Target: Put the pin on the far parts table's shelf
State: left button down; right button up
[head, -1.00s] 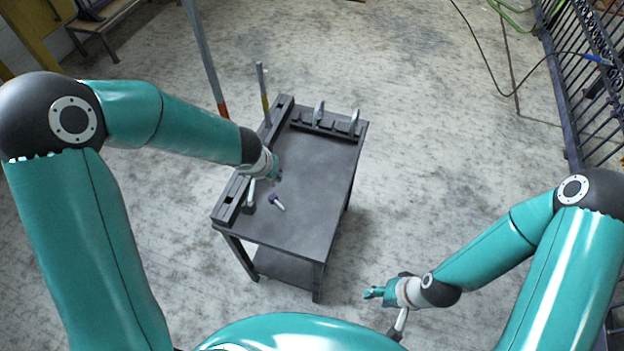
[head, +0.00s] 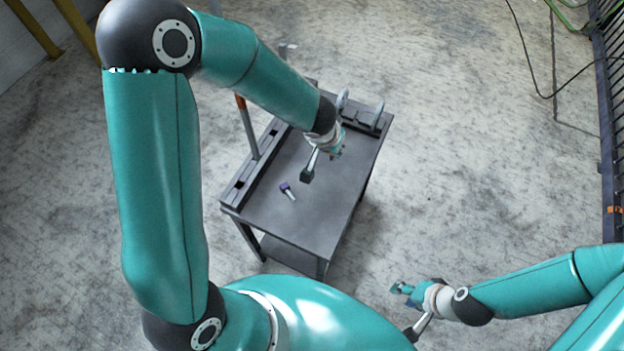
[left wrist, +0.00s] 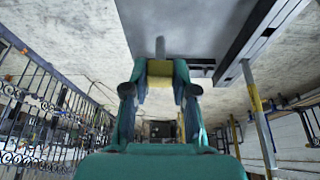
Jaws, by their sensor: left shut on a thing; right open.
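My left gripper (head: 337,150) is over the far right part of a dark grey table (head: 318,222). In the left wrist view its fingers (left wrist: 160,92) are shut on a yellowish piece (left wrist: 160,68). A short grey stub (left wrist: 160,46) shows just beyond that piece, against the table top; I cannot tell if they are one pin. A pin-like part with a purple head (head: 289,191) and pale shank lies on the table top, apart from the gripper. The table has a low shelf (head: 290,256), mostly hidden under the top. My right gripper (head: 403,288) is open and empty, right of the table.
A raised dark rail (head: 238,188) runs along the table's left edge. Grey upright brackets (head: 377,116) stand at its far edge. A post (head: 247,128) rises at the left. A dark fence (head: 611,150) stands at far right. The floor right of the table is clear.

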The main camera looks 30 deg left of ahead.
pick_arm(q)
jog(key=shift+w+a+b, duration=0.35)
jog(key=shift+b, duration=0.25)
jog(key=s+a+r+b, duration=0.2)
jog(key=a+r+b, duration=0.25)
jog(key=b, duration=1.35)
send_over(314, 184)
notch_tip(314, 184, down, 14)
jog(key=r, duration=0.1)
jog(key=shift+n, duration=0.3)
jog(key=shift+f+b, duration=0.95)
jog(key=shift+f, duration=1.9)
jog(key=c, duration=0.9)
grip_release()
